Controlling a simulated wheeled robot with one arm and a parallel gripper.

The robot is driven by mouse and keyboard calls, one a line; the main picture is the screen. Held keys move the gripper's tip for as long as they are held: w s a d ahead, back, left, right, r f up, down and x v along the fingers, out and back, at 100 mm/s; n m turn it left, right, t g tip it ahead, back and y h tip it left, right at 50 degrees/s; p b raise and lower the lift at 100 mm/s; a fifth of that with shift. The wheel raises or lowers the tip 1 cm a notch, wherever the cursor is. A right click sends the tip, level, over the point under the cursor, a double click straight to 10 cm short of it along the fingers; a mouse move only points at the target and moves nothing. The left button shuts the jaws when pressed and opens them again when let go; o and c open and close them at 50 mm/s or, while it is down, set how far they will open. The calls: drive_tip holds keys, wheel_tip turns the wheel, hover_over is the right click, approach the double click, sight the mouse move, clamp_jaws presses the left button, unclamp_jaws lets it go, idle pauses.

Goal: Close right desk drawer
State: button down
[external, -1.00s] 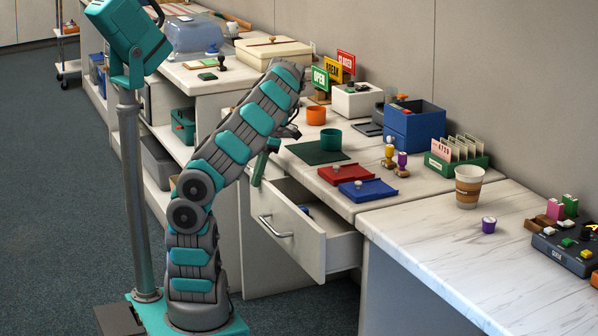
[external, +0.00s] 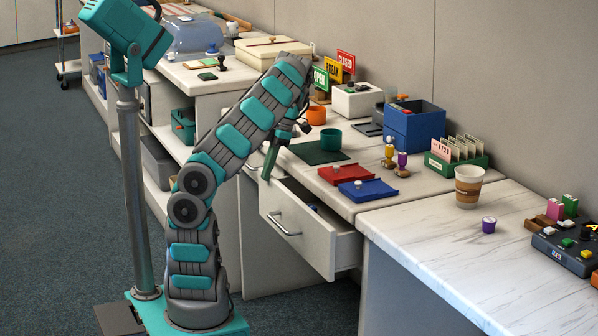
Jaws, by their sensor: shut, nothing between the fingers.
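The right desk drawer (external: 297,244) is white with a silver bar handle (external: 282,225). It stands partly out from under the worktop, its front facing lower left. A strip of its inside and a small dark blue item (external: 313,208) show behind the front. My gripper (external: 267,175) points down at the upper left end of the drawer front. Its fingers look shut and empty. They seem to be against the drawer's top edge, but I cannot tell exactly where they touch.
The worktop above holds a dark green mat (external: 317,153), a green cup (external: 331,139), a red tray (external: 345,174) and a blue tray (external: 368,190). A marble-topped desk (external: 455,240) stands to the right with a paper cup (external: 469,186).

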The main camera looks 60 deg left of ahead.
drive_tip(key=v, duration=0.3)
drive_tip(key=shift+r, duration=0.15)
drive_tip(key=shift+v, duration=1.1)
drive_tip(key=shift+d+r, duration=0.15)
drive_tip(key=shift+r, duration=0.15)
drive_tip(key=shift+w, duration=0.15)
